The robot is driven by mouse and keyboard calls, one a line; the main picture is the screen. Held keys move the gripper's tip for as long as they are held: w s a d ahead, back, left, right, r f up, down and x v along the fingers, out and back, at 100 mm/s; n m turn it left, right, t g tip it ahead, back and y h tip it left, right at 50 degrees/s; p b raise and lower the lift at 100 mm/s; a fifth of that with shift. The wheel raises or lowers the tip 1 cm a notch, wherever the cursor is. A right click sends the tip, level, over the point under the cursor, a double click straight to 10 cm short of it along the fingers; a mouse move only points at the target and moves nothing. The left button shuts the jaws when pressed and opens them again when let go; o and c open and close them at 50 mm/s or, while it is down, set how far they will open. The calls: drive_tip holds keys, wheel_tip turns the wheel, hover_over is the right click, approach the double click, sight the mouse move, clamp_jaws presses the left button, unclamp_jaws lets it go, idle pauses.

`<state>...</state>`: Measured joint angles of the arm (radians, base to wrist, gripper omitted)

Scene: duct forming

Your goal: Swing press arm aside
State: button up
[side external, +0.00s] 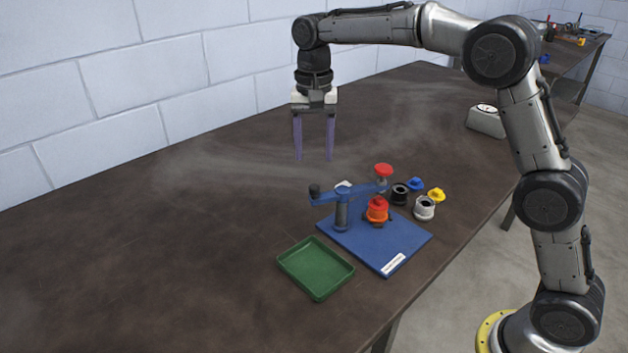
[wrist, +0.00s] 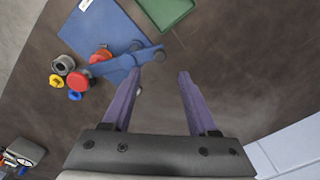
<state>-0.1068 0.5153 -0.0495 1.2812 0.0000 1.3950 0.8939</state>
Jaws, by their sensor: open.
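The press arm (side external: 356,191) is a blue bar on a grey post on the blue base plate (side external: 400,243). It has a dark knob (side external: 314,189) at its left end and a red disc (side external: 383,170) at its right end. The disc end lies over or close beside a red-orange part (side external: 377,210) on the plate. In the wrist view the press arm (wrist: 118,66) is at upper left, its knob end near the left fingertip. My gripper (side external: 314,158) is open and empty, above the table behind the press; its purple fingers also show in the wrist view (wrist: 160,74).
A green tray (side external: 316,268) sits in front of the plate. A black ring (side external: 399,195), a grey cup (side external: 424,208), a blue cap (side external: 415,184) and a yellow cap (side external: 437,195) stand right of the press. A scale-like box (side external: 487,121) is farther back. The table's left side is clear.

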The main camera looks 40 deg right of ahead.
sight(314, 186)
wheel_tip(314, 186, down, 8)
drive_tip(key=shift+f, duration=0.1)
idle(0.4)
clamp_jaws()
idle(1.2)
